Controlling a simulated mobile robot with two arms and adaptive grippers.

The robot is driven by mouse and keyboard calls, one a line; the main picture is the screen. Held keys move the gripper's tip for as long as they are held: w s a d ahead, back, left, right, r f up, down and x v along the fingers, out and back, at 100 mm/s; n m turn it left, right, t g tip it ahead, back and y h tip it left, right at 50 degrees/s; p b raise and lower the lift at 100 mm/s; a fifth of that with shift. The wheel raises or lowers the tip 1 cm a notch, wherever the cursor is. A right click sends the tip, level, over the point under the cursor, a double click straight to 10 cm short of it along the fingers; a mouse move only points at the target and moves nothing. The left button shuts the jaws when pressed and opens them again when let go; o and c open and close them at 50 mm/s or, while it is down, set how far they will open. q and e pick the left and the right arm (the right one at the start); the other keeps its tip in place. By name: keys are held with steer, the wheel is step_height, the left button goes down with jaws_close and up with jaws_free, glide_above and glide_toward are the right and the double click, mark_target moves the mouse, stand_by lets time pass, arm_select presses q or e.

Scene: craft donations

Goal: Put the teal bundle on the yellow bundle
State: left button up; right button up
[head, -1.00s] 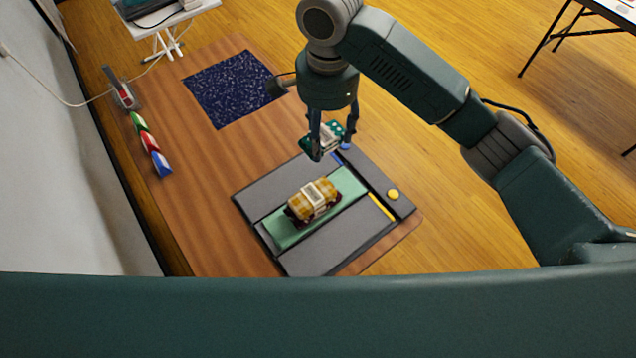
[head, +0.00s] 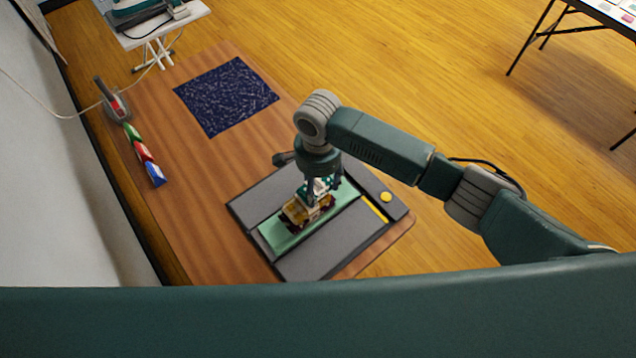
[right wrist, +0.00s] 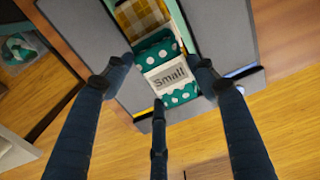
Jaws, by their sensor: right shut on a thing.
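The yellow checked bundle (head: 296,213) lies on the green strip (head: 277,239) of a grey board, with dark red edges showing under it. It also shows at the top of the right wrist view (right wrist: 140,17). My right gripper (head: 322,196) is shut on the teal bundle (head: 316,183), white-dotted with a label reading "Small" in the right wrist view (right wrist: 178,97). In the head view the gripper and teal bundle overlap the yellow bundle's right end. The teal bundle seems held above the board; I cannot tell whether the two bundles touch. My left gripper is not in view.
The grey board (head: 318,249) lies on a brown table (head: 190,210), with a yellow button (head: 386,197) at its right. A dark blue speckled mat (head: 226,95) lies at the back. The table's left middle is clear.

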mark_target(318, 188)
steer(key=shift+f, duration=0.15)
steer(key=o, duration=1.1)
steer(key=shift+f, duration=0.1)
steer(key=shift+o, duration=0.2)
step_height(318, 188, up, 12)
steer(key=b, duration=0.2)
steer(key=shift+r, duration=0.2)
